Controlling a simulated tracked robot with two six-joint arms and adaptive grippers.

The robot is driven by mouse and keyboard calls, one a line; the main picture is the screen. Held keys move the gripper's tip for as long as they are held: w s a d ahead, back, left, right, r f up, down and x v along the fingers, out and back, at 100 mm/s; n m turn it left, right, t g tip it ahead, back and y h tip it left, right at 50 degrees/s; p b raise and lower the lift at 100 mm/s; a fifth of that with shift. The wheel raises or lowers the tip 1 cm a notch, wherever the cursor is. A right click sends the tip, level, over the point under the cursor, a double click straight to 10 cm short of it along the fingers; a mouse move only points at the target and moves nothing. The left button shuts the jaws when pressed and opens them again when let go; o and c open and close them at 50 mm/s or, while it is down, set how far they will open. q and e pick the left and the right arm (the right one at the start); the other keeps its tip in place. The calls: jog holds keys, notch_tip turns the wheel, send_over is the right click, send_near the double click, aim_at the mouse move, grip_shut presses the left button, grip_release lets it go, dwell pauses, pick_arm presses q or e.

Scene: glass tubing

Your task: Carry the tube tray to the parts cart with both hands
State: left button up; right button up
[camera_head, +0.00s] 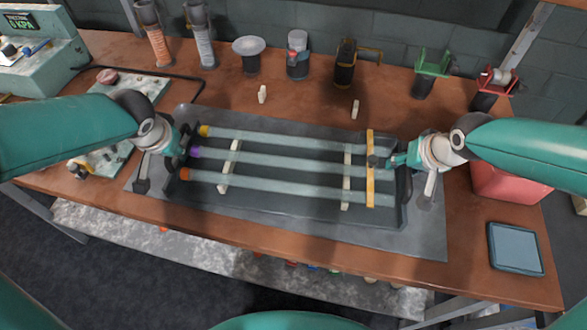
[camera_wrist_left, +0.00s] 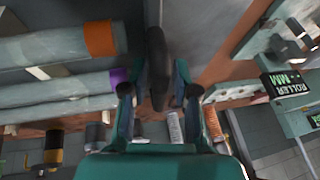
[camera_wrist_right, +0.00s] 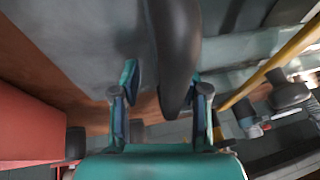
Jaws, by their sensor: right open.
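The dark tube tray (camera_head: 290,209) lies on a grey mat on the bench. Three clear glass tubes (camera_head: 285,165) rest across it on pale strips, with orange, purple and yellow ends at the left. My left gripper (camera_head: 178,150) is at the tray's left end. In the left wrist view its open fingers (camera_wrist_left: 160,85) stand on either side of a dark handle (camera_wrist_left: 156,50), with gaps visible. My right gripper (camera_head: 385,162) is at the right end. In the right wrist view its open fingers (camera_wrist_right: 163,85) flank the other dark handle (camera_wrist_right: 175,45). The parts cart is not clearly identifiable.
A yellow bar (camera_head: 370,185) crosses the tray's right side. Holders and cylinders, including a grey disc stand (camera_head: 248,46), line the bench's back. A red bin (camera_head: 505,182) and a blue-grey pad (camera_head: 516,248) are at the right. A device with a display (camera_head: 35,50) stands back left.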

pick_arm(q)
grip_shut()
pick_arm(e)
jog(key=c, duration=0.6)
grip_shut()
pick_arm(q)
jog(key=shift+a, duration=0.1)
pick_arm(e)
jog(key=shift+d, duration=0.1)
pick_arm(q)
jog(key=shift+a+r, duration=0.1)
jog(key=shift+r, duration=0.05)
pick_arm(e)
jog(key=shift+r, duration=0.15)
